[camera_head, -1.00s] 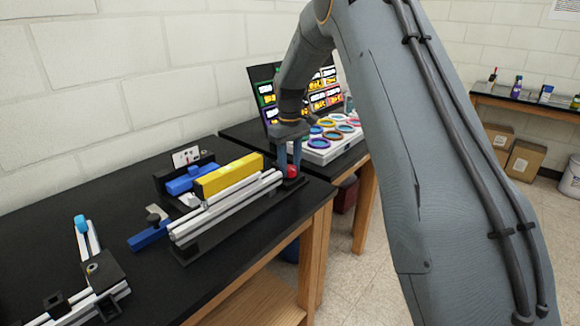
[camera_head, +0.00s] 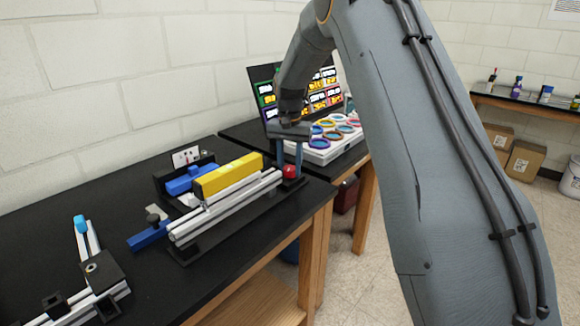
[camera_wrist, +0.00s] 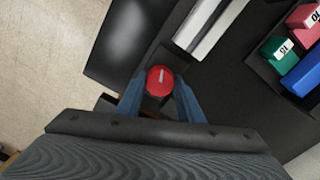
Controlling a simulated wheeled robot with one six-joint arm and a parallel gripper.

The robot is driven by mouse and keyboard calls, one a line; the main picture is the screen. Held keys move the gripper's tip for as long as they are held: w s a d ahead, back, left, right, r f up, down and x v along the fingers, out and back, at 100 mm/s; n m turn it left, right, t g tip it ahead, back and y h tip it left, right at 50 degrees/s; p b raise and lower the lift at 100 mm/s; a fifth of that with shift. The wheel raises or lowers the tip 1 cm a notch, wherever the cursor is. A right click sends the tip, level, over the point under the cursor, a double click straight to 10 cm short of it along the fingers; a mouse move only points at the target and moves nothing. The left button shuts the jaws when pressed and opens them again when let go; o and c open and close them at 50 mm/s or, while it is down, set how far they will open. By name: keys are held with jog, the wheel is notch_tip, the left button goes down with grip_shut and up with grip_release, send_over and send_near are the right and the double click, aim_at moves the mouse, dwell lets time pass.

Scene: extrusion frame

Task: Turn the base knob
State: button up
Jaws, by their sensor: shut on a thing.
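The base knob (camera_head: 290,171) is red and round and sits at the right end of the extrusion frame (camera_head: 225,205), near the table's right edge. In the wrist view the knob (camera_wrist: 160,81) shows a pale line on its face, running nearly up and down. My gripper (camera_head: 289,172) reaches down from above with its two blue-grey fingers on either side of the knob. In the wrist view my gripper (camera_wrist: 160,90) is shut on the knob. The finger faces against the knob are partly hidden.
A yellow block (camera_head: 229,175) and a blue block (camera_head: 190,178) sit along the frame. Another rail assembly (camera_head: 92,275) stands at the front left. A white tray with coloured rings (camera_head: 333,141) is behind my gripper. The black table (camera_head: 60,215) has clear room at left.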

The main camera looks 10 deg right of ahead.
aim_at(290, 168)
jog(key=m, duration=0.4)
jog(key=shift+r+m, duration=0.1)
jog(key=shift+m, duration=0.2)
dwell(0.3)
jog(key=o, duration=1.1)
jog(key=shift+c, duration=0.2)
notch_tip(290, 168, up, 8)
jog(key=shift+f+b, duration=0.15)
jog(key=shift+b, duration=0.9)
